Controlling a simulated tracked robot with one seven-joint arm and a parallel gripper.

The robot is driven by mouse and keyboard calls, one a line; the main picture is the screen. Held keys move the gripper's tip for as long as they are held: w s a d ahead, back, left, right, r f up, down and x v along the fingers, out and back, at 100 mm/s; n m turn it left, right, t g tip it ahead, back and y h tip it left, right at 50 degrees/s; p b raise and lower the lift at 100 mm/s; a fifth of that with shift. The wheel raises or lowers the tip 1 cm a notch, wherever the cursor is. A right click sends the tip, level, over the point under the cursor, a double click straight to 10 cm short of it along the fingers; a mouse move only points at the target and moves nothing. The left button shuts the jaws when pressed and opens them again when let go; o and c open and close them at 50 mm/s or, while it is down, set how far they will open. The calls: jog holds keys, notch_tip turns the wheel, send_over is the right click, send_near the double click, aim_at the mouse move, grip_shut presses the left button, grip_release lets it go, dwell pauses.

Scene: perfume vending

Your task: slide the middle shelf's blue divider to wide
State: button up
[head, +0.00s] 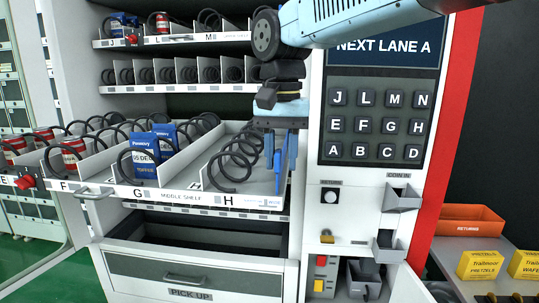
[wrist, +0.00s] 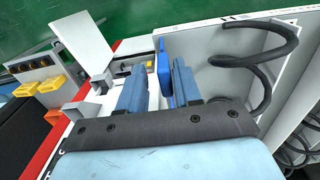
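The middle shelf (head: 130,191) is pulled out, with lanes marked F, G and H. A saturated blue piece, which looks like the blue divider (head: 277,166), stands at the shelf's right end, beside lane H. My gripper (head: 281,152) points down over that end, its fingers apart. In the wrist view my gripper (wrist: 158,88) shows two paler blue fingers with a gap between them. The blue divider (wrist: 163,62) shows in that gap, closer to the right finger. I cannot tell whether it touches that finger. The divider's lower part is hidden.
Black coils (head: 236,160) and a blue box (head: 145,158) stand in the shelf lanes. The keypad panel (head: 378,125) is close on the right of my gripper. Upper shelves (head: 175,88) are behind. An orange returns bin (head: 468,219) stands at far right.

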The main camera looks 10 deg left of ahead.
jog(key=shift+o, duration=0.2)
jog(key=shift+r, duration=0.1)
notch_tip(320, 180, up, 14)
jog(key=shift+f, duration=0.25)
dwell(0.5)
jog(key=s+d+f+t, duration=0.1)
jog(key=d+f, duration=0.4)
jog(key=d, duration=0.4)
jog(key=s+d+f+t, duration=0.1)
jog(key=d+f+t, duration=0.1)
jog(key=d+f, duration=0.55)
jog(key=s+d+f+t, duration=0.2)
jog(key=s+d+f, duration=0.4)
jog(key=d+f, duration=0.4)
jog(key=shift+d+t, duration=0.3)
jog(key=shift+d, duration=0.5)
jog(key=shift+d, duration=0.1)
